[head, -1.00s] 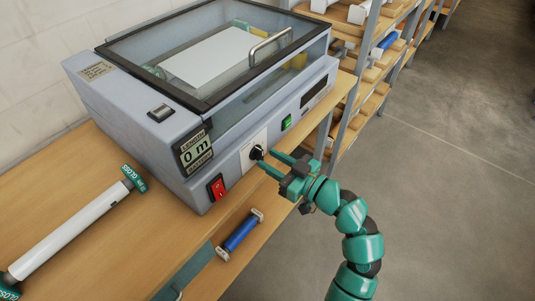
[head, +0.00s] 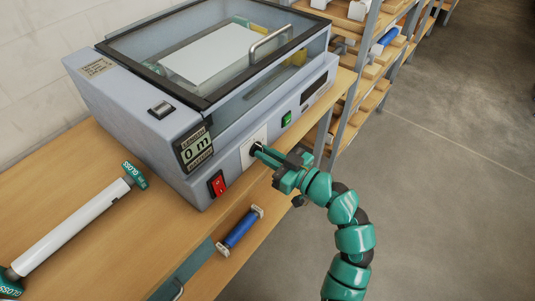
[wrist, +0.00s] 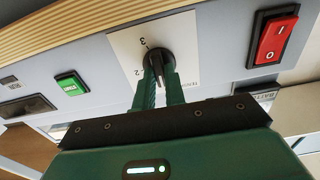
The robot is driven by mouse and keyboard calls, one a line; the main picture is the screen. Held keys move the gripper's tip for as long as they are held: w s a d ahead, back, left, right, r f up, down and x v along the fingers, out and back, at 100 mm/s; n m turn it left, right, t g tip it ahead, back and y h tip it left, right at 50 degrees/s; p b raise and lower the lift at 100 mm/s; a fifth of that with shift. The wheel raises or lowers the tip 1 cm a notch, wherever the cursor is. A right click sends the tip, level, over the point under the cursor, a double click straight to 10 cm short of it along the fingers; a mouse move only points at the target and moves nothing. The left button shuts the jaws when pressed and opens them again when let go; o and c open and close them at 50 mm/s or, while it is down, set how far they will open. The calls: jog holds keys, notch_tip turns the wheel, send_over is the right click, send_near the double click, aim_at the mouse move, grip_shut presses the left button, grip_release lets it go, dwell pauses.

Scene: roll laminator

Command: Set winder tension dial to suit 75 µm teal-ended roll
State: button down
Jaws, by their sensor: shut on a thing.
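The black tension dial (wrist: 159,62) sits on a white plate (wrist: 123,45) on the laminator's front; in the wrist view the digits 3 and 2 show beside it, and other marks are hidden or unreadable. My gripper (wrist: 162,80) has both green fingers closed on the dial. In the head view my gripper (head: 262,151) reaches the front panel from the right and mostly covers the dial. The teal-ended roll (head: 70,228), white with teal ends marked GLOSS, lies on the bench at left. Its thickness is not readable.
The laminator (head: 125,110) has a clear lid with a handle, a 0 m length display (head: 196,149), a red switch (head: 217,184) and a green button (head: 286,118). A blue roll (head: 240,230) lies below the bench top. Shelves stand behind at right; the floor at right is clear.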

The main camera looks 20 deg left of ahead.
jog(key=m, duration=0.3)
jog(key=shift+w+m, duration=0.1)
jog(key=shift+m, duration=0.3)
jog(key=m, duration=0.3)
jog(key=shift+d+r+m, duration=0.1)
jog(key=shift+r+m, duration=0.05)
jog(key=shift+m, duration=0.15)
jog(key=shift+w+f+m+p, duration=0.1)
jog(key=shift+m+p, duration=0.7)
jog(key=shift+m, duration=1.25)
jog(key=shift+w+f+m+p, duration=0.1)
jog(key=shift+m+p, duration=0.7)
jog(key=shift+m, duration=1.25)
jog(key=c, duration=1.5)
grip_release()
jog(key=shift+f, duration=0.1)
jog(key=shift+o, duration=0.2)
jog(key=shift+s, duration=0.1)
